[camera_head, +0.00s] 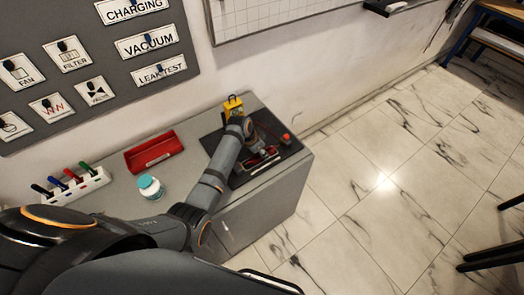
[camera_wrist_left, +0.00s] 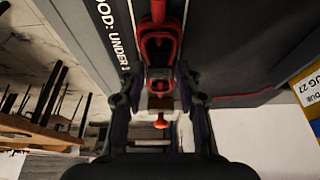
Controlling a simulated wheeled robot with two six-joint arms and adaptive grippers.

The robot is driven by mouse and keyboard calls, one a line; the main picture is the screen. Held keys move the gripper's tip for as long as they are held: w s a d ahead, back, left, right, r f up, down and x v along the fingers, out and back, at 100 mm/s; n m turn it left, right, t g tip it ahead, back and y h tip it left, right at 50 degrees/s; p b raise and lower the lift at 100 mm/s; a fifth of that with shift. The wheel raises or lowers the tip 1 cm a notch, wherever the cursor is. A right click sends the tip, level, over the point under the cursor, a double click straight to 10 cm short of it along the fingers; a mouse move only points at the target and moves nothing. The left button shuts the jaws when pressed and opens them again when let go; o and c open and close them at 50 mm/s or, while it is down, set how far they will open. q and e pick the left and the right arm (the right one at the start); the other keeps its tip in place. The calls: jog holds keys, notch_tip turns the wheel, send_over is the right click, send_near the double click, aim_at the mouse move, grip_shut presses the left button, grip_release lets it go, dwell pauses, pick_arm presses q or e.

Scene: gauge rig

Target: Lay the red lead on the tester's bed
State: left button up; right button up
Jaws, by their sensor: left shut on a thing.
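The tester is a dark panel (camera_head: 237,180) on top of the grey cabinet; its dark face (camera_wrist_left: 230,45) carries white printing in the left wrist view. My left gripper (camera_wrist_left: 158,92) is shut on a red part of the lead (camera_wrist_left: 158,50), close over the panel. Whether that part touches the bed, I cannot tell. A thin red cable (camera_wrist_left: 245,95) runs off to the right. In the head view my left gripper (camera_head: 264,155) is over the panel, and my wrist hides part of it. My right gripper is not in view.
A yellow meter-like box (camera_head: 232,106) stands at the panel's back edge. A red knob (camera_head: 286,137) is at its right.

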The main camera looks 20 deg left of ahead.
pick_arm(q)
jog(key=o, duration=1.2)
jog(key=o, duration=0.5)
notch_tip(320, 180, up, 8)
jog(key=p, duration=0.8)
jog(key=shift+r+p, duration=0.15)
jog(key=shift+p, duration=0.2)
